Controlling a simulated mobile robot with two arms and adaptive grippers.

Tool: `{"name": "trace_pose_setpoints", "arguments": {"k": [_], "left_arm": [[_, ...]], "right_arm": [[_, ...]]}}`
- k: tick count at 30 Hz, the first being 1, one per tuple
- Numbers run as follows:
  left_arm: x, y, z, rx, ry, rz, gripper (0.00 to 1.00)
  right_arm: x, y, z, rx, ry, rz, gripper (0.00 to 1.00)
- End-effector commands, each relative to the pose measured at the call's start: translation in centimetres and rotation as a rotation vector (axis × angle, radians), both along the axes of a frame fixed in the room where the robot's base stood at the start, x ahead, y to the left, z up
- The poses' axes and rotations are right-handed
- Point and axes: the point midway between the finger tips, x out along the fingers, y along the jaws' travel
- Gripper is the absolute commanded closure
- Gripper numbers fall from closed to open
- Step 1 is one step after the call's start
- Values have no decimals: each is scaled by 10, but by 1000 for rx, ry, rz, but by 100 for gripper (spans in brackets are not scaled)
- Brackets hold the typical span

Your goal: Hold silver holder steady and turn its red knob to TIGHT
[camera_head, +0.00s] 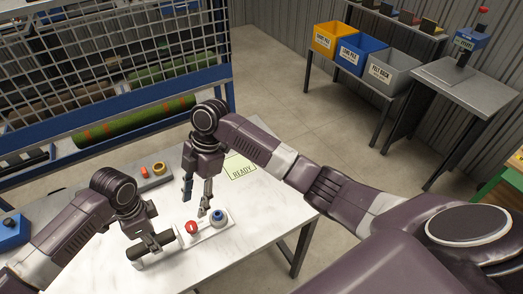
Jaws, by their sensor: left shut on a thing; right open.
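The silver holder (206,235) lies on the white table, with a red knob (191,227) near its middle and a blue round part (218,215) at its right end. My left gripper (152,245) is shut on the holder's left end and partly hides it. My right gripper (196,199) is open, pointing down above the holder. Its fingers are above and close to the red knob and blue part; I see no contact. Any marking around the red knob is too small to read.
A second grey holder (154,180) with a red knob and a yellow ring lies further back. A READY card (240,169) lies on the table (262,208). A blue object (12,232) is at the left edge. A rack with turf rolls (135,122) stands behind.

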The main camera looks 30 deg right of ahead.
Motion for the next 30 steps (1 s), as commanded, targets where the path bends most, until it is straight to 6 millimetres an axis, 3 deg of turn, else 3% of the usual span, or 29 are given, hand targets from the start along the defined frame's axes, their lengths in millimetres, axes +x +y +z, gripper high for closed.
{"name": "trace_pose_setpoints", "arguments": {"k": [5,15,30], "left_arm": [[0,0,0,0,-1,0,100],[0,0,0,0,-1,0,100],[0,0,0,0,-1,1,100]], "right_arm": [[5,-14,35,0,-4,-1,57],[38,-69,7,-61,-76,-227,57],[73,-159,-18,-159,-191,-506,57]]}}
